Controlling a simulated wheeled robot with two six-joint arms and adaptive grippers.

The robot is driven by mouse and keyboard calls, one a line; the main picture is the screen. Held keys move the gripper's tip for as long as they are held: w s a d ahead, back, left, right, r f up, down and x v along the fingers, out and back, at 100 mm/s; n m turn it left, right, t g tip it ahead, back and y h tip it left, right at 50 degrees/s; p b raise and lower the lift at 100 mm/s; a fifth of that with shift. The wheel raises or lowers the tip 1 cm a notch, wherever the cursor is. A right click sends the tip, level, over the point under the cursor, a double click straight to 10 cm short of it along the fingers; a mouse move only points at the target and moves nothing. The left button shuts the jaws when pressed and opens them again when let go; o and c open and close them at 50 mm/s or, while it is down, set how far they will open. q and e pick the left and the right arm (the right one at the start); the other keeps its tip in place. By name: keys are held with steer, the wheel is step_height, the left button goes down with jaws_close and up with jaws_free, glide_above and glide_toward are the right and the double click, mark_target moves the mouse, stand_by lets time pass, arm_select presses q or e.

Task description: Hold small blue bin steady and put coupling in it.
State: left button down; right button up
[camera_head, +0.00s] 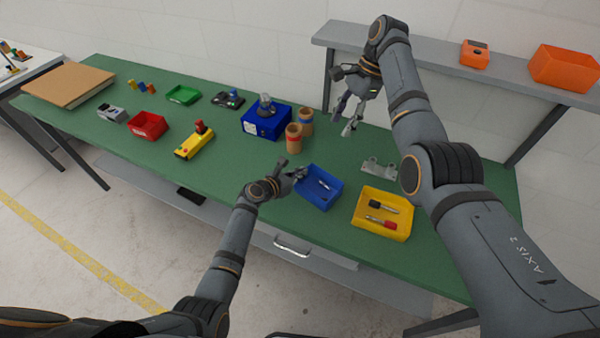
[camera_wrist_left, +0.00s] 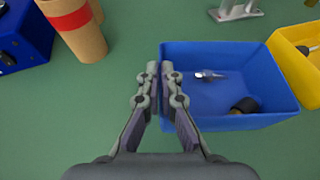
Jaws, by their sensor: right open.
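The small blue bin (camera_head: 309,200) stands on the green table, and it also shows in the left wrist view (camera_wrist_left: 225,123). A small shiny metal piece (camera_wrist_left: 209,75) and a short dark cylindrical piece (camera_wrist_left: 245,105) lie inside it. I cannot tell whether either is the coupling. My left gripper (camera_head: 298,174) is at the bin's left wall. In the left wrist view its fingers (camera_wrist_left: 162,72) straddle that wall, closed on it. My right gripper (camera_head: 346,117) is open above the table's back part, behind the bin, with nothing visible in it.
A yellow bin (camera_head: 377,230) with tools stands right of the blue bin. A grey metal bracket (camera_head: 379,169) lies behind it. Cardboard tubes (camera_head: 294,142) and a larger blue box (camera_head: 262,127) stand left. Red bin (camera_head: 148,126) and yellow device (camera_head: 193,146) are farther left. A shelf (camera_head: 440,65) rises behind.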

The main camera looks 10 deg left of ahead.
stand_by(0.4)
arm_select(q)
steer(key=c, duration=1.4)
jaws_free()
steer(key=shift+c, duration=0.2)
steer(key=shift+s, duration=0.1)
steer(key=v, duration=1.2)
steer(key=shift+f, duration=0.1)
